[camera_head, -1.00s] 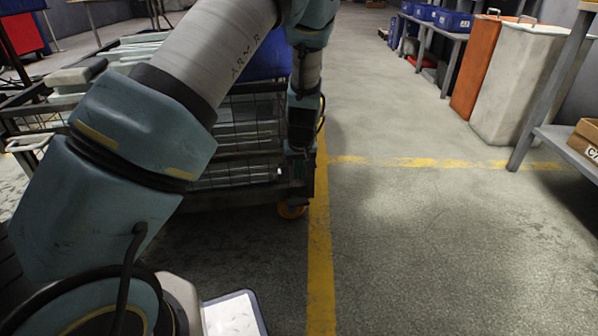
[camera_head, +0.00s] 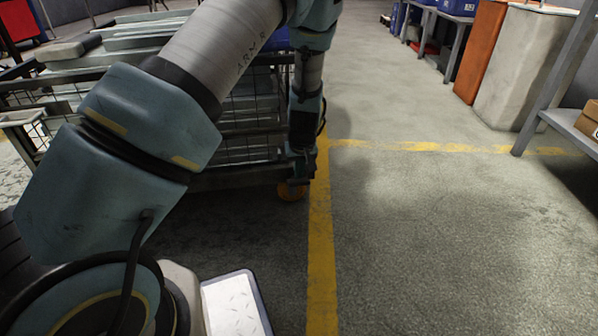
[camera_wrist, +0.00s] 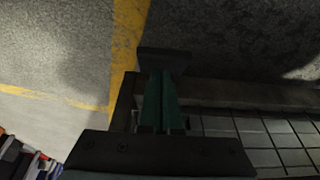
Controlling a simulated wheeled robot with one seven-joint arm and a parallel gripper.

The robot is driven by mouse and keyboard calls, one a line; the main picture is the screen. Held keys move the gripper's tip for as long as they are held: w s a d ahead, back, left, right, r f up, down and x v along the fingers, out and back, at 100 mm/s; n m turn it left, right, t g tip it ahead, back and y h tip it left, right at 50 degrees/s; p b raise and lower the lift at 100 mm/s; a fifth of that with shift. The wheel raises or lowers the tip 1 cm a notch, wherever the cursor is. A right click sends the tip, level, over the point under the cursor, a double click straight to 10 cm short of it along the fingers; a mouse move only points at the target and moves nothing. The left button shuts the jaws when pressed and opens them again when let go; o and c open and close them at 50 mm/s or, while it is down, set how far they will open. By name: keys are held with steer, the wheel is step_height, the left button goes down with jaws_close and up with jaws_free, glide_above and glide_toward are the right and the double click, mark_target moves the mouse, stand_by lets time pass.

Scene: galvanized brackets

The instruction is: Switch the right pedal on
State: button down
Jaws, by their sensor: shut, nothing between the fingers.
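A wire-sided cart (camera_head: 235,180) stands at the left, with an orange caster wheel (camera_head: 291,192) at its near right corner. My gripper (camera_head: 299,170) hangs low at that corner, just above the caster. In the wrist view, its greenish fingers (camera_wrist: 162,98) are together and empty. A dark flat block (camera_wrist: 164,61) shows at the finger ends; I cannot tell whether it is a pedal or part of my gripper. No pedal can be clearly made out. Contact between my gripper and the cart cannot be told.
A yellow floor line (camera_head: 320,250) runs along the cart's right side. The floor right of it is clear. An orange bin (camera_head: 482,50), a pale bin (camera_head: 520,70) and a shelf (camera_head: 570,125) stand at the right. Metal pieces lie on the cart.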

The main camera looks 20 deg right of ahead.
mark_target(300, 182)
steer(key=shift+s, duration=0.1)
steer(key=shift+s+f+t, duration=0.15)
steer(key=shift+f+t, duration=0.05)
steer(key=shift+t, duration=0.4)
steer(key=shift+s+a+f+t, duration=0.1)
steer(key=shift+f+t, duration=0.05)
steer(key=shift+t, duration=0.15)
steer(key=shift+s+f+t+h, duration=0.2)
steer(key=shift+t+h, duration=0.1)
steer(key=shift+t, duration=0.2)
steer(key=shift+s+a+f, duration=0.15)
steer(key=shift+s+f, duration=0.25)
steer(key=shift+f, duration=0.2)
step_height(300, 182, down, 6)
steer(key=s+t+h+b, duration=0.1)
steer(key=t+b, duration=0.2)
steer(key=t, duration=0.3)
steer(key=shift+s+a, duration=0.15)
steer(key=shift+s, duration=0.1)
steer(key=shift+f, duration=0.15)
